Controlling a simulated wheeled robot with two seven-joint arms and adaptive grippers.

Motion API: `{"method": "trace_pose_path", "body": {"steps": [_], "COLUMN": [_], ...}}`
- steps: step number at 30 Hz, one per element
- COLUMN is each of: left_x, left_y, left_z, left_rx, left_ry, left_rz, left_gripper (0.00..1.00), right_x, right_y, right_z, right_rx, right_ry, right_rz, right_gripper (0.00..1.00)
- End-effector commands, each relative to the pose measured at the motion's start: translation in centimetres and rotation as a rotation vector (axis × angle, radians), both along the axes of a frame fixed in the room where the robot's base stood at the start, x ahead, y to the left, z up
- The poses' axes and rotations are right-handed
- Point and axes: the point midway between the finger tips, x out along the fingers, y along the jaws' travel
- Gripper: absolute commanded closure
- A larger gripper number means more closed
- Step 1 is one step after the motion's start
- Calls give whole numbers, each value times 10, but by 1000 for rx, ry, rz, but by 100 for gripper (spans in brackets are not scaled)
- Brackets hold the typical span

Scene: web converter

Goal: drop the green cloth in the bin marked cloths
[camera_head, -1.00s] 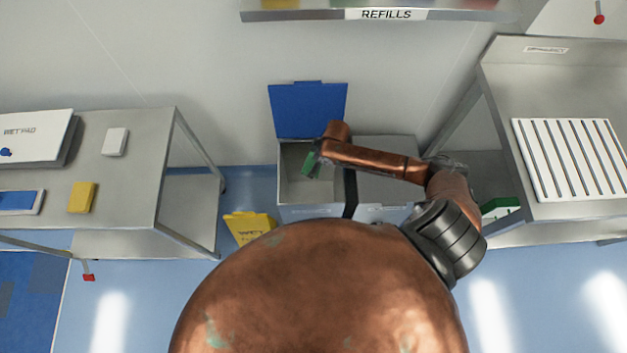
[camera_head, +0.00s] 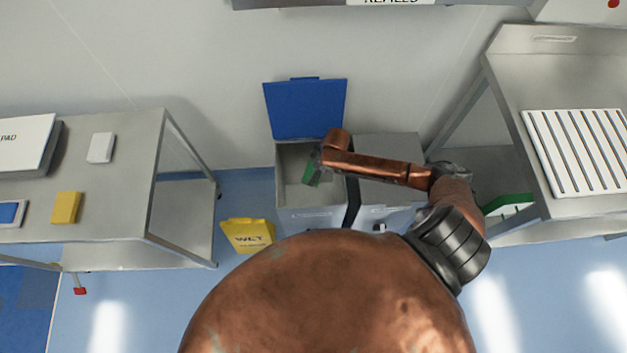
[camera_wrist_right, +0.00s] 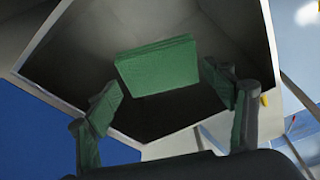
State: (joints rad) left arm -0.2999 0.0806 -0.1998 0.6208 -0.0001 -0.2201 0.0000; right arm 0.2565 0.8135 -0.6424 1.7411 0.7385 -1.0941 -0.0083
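The green cloth (camera_wrist_right: 158,65) shows in the right wrist view as a folded block inside the bin's opening, just beyond my fingertips. My right gripper (camera_wrist_right: 170,92) has its green-padded fingers spread wide, with a gap on each side of the cloth. I cannot tell whether the cloth is falling or resting. In the head view my right gripper (camera_head: 313,168) points down into the open left compartment of the grey bin (camera_head: 310,218). Its blue lid (camera_head: 305,108) stands up against the wall. The label on the bin's front is too small to read. My left gripper is out of view.
The bin's right compartment has its grey lid (camera_head: 388,145) shut. A yellow wet-floor sign (camera_head: 247,235) stands left of the bin. Steel tables stand at left (camera_head: 125,190) and right (camera_head: 510,75); the right one holds a slatted white rack (camera_head: 580,150).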

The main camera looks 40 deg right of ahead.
Motion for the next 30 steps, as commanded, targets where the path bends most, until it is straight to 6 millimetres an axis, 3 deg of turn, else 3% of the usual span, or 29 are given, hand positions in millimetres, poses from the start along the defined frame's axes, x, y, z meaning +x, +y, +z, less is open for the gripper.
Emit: {"method": "trace_pose_path", "body": {"steps": [6,17,23,30], "left_x": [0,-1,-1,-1], "left_y": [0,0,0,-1], "left_z": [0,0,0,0], "left_rx": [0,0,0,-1], "left_ry": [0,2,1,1], "left_rz": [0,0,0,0], "left_gripper": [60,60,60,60], "right_x": [0,-1,-7,-17], "right_y": [0,-1,-6,-15], "right_z": [0,4,32,81], "right_rx": [0,0,-2,-3], "right_ry": [0,0,0,-1], "right_rz": [0,0,2,1], "right_gripper": [8,8,8,8]}}
